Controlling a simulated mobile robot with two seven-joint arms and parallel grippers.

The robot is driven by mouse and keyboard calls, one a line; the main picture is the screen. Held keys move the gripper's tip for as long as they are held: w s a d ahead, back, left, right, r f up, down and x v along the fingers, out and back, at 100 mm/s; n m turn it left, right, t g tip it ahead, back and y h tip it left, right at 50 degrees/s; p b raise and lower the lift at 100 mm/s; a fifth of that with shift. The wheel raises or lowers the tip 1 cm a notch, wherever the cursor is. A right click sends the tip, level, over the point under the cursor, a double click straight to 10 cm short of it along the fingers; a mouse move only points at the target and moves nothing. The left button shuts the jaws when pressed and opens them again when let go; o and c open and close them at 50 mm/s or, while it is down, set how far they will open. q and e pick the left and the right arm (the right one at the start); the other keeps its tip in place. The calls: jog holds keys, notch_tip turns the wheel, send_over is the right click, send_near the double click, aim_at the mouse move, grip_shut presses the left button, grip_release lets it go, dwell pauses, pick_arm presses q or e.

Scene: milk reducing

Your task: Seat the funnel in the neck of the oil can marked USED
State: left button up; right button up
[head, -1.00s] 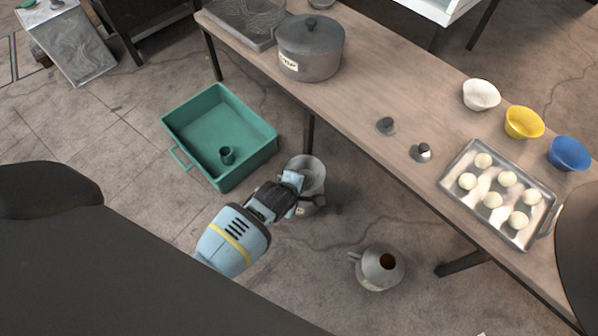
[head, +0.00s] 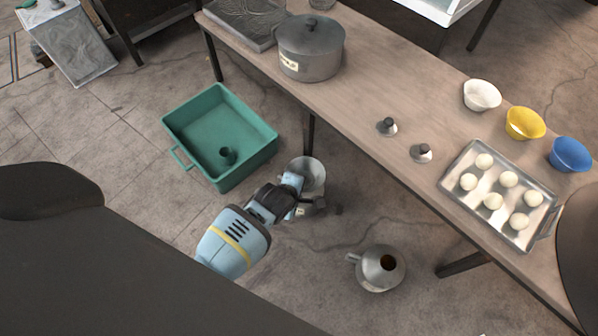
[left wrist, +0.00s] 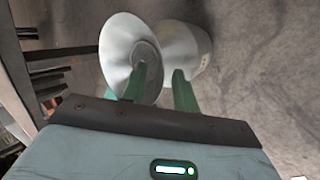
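The grey metal funnel (head: 312,170) is under the table's front edge, wide mouth up. In the left wrist view the funnel (left wrist: 116,45) lies against a grey can (left wrist: 190,48) with a small label I cannot read. In the head view that can (head: 313,208) is mostly hidden below the funnel; I cannot tell how deep the spout sits. My left gripper (left wrist: 162,76) has its green fingers apart, one in front of the funnel's mouth, the other in front of the can. It also shows in the head view (head: 297,194). My right gripper is not in view.
A second grey can (head: 381,268) with an open neck and side spout stands on the floor to the right. A green bin (head: 222,110) stands left. The table (head: 400,75) above carries a pot (head: 310,50), bowls and a dough tray (head: 455,180).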

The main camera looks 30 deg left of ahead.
pick_arm(q)
jog(key=p+v, duration=0.4)
jog(key=v, duration=0.3)
jog(key=shift+r, duration=0.3)
jog(key=shift+s, duration=0.15)
jog(key=shift+p, duration=0.3)
